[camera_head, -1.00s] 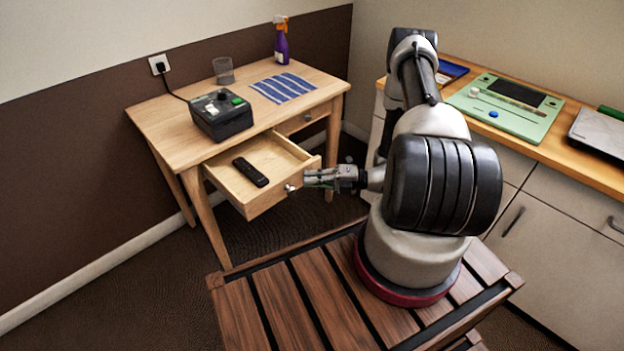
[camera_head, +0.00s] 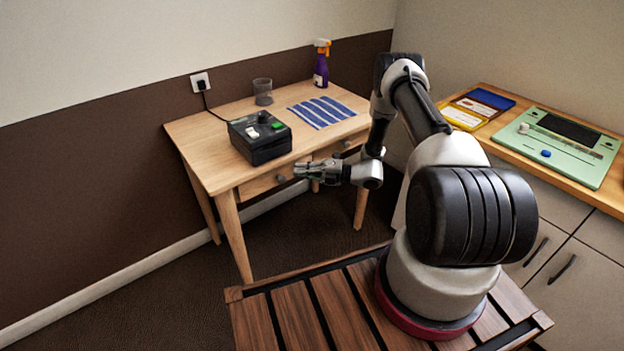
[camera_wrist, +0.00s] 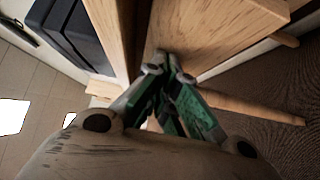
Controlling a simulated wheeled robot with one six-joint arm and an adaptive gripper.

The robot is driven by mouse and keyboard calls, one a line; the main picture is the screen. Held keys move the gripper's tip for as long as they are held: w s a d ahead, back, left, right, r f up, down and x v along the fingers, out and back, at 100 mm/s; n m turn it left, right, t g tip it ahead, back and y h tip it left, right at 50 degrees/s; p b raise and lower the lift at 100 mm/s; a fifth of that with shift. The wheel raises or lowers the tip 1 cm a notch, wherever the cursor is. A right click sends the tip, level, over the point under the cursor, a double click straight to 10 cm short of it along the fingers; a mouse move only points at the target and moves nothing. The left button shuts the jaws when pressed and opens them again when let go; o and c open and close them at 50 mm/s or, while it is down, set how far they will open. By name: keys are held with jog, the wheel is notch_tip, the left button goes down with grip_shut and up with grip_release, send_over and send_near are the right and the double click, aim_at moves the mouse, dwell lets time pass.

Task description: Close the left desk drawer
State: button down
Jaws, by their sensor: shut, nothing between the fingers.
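The wooden desk (camera_head: 200,131) stands against the wall. Its left drawer (camera_head: 262,186) is pushed in, its front about level with the desk frame, with a round knob (camera_head: 281,178). The drawer's inside and the remote in it are hidden now. My gripper (camera_head: 298,170) is shut and empty, close in front of the drawer front near the knob. In the wrist view my gripper's fingertips (camera_wrist: 170,66) are together against or very near a wooden face below the desktop; I cannot tell whether they touch.
On the desk are a black control box (camera_head: 259,137), a glass (camera_head: 262,91), a striped blue cloth (camera_head: 321,112) and a purple spray bottle (camera_head: 321,66). A counter with a green board (camera_head: 557,146) stands at the right. The floor before the desk is clear.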

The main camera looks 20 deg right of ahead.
jog(key=shift+w+a, duration=0.2)
jog(key=shift+w, duration=0.35)
jog(key=shift+w+a, duration=0.15)
jog(key=shift+w, duration=0.5)
jog(key=shift+r, duration=0.1)
